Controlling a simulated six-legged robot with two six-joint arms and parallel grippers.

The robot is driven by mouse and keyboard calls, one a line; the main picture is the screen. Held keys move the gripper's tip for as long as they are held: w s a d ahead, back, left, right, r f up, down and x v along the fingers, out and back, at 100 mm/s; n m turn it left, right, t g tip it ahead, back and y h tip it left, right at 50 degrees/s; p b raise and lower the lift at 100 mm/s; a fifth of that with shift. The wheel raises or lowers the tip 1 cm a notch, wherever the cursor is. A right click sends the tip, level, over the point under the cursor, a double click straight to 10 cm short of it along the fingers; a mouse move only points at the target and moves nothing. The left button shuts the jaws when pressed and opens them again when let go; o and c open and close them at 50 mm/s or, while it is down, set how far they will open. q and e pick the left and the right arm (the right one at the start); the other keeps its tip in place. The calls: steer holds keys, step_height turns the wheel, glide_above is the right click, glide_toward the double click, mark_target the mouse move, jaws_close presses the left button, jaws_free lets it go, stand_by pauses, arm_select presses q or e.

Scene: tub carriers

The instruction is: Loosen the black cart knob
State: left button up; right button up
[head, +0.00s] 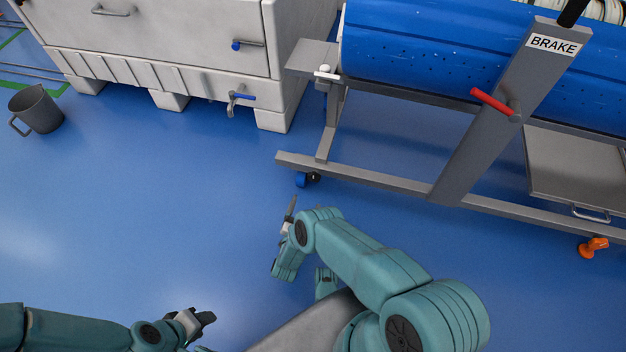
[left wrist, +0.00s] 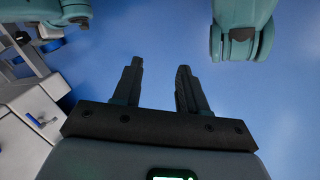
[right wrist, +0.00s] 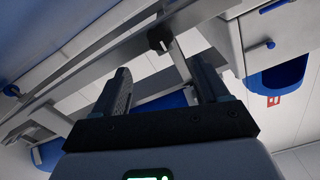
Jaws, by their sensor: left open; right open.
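In the right wrist view a black knob (right wrist: 160,38) sits on a grey frame, ahead of and between the fingers, with a clear gap to them. My right gripper (right wrist: 160,82) is open with nothing between its fingers. In the head view my right gripper (head: 303,207) is over the blue floor, in front of the grey cart frame (head: 350,174).
The cart carries a blue perforated tub (head: 420,62) and a post with a BRAKE label (head: 552,45) and red lever (head: 490,101). An orange caster (head: 593,248) is at right. Floor between is clear.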

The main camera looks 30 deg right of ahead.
arm_select(q)
steer(key=shift+t, duration=0.6)
steer(key=w+f+b, duration=0.3)
steer(key=f+b, duration=0.1)
steer(key=shift+a+f, duration=0.1)
steer(key=shift+a, duration=0.2)
arm_select(e)
steer(key=x, duration=1.1)
steer(key=shift+a, duration=0.1)
steer(key=c, duration=1.1)
